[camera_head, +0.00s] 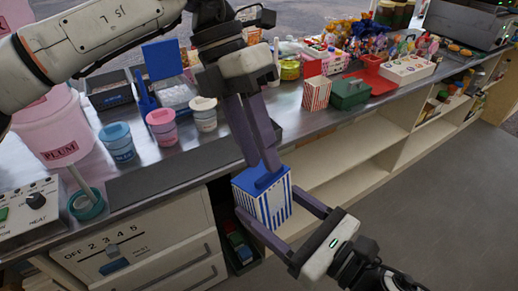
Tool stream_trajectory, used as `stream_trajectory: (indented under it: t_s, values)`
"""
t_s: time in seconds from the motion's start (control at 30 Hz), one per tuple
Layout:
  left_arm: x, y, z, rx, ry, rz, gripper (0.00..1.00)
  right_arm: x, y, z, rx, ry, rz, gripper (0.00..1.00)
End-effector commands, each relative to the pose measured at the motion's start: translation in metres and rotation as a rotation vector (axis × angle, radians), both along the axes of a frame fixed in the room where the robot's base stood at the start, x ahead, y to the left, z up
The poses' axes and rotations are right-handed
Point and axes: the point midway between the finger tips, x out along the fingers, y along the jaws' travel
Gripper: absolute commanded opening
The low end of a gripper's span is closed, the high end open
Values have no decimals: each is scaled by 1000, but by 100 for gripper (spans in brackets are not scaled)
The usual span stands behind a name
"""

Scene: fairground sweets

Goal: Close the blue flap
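A blue-and-white striped box (272,208) is held in front of the counter's edge, clear of the counter top. My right gripper (281,218), coming from the lower right, has its two purple fingers on either side of the box. The blue flap (248,179) shows at the top of the box and looks nearly flat; whether it is fully down is hidden. My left gripper (261,166) points down from above, its two fingers close together and empty. Its tips are at the blue flap and seem to touch it.
A red-and-white striped box (317,93) with a raised red flap and a green box (349,93) stand on the counter. Several cups, including a pink one (162,127), stand left of my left gripper. The floor (420,190) at right is clear.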

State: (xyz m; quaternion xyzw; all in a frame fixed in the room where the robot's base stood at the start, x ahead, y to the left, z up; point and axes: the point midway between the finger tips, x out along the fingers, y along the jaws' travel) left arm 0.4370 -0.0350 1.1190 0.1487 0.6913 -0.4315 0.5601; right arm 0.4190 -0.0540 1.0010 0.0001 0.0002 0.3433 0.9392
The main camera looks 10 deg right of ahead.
Motion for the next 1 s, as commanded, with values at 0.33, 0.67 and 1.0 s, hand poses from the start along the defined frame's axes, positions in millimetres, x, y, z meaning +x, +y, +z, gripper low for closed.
stream_trajectory:
  t_s: [0.33,0.67,1.0]
  values:
    - [23,18,63,-3,-2,2,28,0,0,0,1,-1,0,23]
    - [37,31,101,0,0,1,28,0,0,0,1,-1,0,23]
    - [37,32,104,-1,0,-1,28,0,0,0,1,-1,0,23]
